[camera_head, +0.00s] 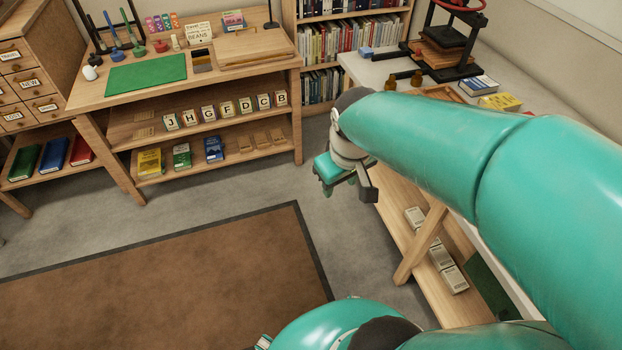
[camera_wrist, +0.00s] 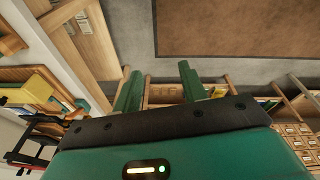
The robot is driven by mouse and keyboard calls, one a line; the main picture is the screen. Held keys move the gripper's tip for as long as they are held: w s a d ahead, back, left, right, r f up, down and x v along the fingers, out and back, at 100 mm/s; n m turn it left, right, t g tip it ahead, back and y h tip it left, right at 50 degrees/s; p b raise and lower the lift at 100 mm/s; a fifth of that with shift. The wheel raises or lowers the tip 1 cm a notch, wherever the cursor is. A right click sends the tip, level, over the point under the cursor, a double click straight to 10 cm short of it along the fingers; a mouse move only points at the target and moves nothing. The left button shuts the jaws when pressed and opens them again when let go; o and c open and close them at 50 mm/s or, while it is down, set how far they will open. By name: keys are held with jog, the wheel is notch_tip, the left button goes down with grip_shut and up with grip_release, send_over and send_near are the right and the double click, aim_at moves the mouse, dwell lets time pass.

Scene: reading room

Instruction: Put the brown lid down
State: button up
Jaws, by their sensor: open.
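My gripper (camera_head: 325,188) hangs above the floor between the left desk and the right worktable. In the wrist view my gripper (camera_wrist: 160,88) shows two green fingers spread apart with nothing between them. I cannot make out a separate brown lid in either view. Two small brown jars (camera_head: 390,83) (camera_head: 416,78) stand on the right worktable (camera_head: 365,68), beyond my arm and apart from my gripper. Their tops are too small to tell. My arm hides part of that worktable.
A wooden desk (camera_head: 88,92) holds a green mat (camera_head: 146,77), small coloured pots and a sign. Lettered blocks and books fill its shelves. A black press (camera_head: 452,40) and books stand on the right worktable. A brown rug (camera_head: 170,285) covers clear floor.

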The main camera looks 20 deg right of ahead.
jog(key=s+a+r+m+t, duration=0.1)
jog(key=s+a+r+t, duration=0.2)
jog(key=a+r, duration=0.5)
jog(key=shift+s+r, duration=0.3)
jog(key=shift+s, duration=0.25)
jog(key=shift+a, duration=0.1)
jog(key=shift+c, duration=0.6)
jog(key=shift+m, duration=0.3)
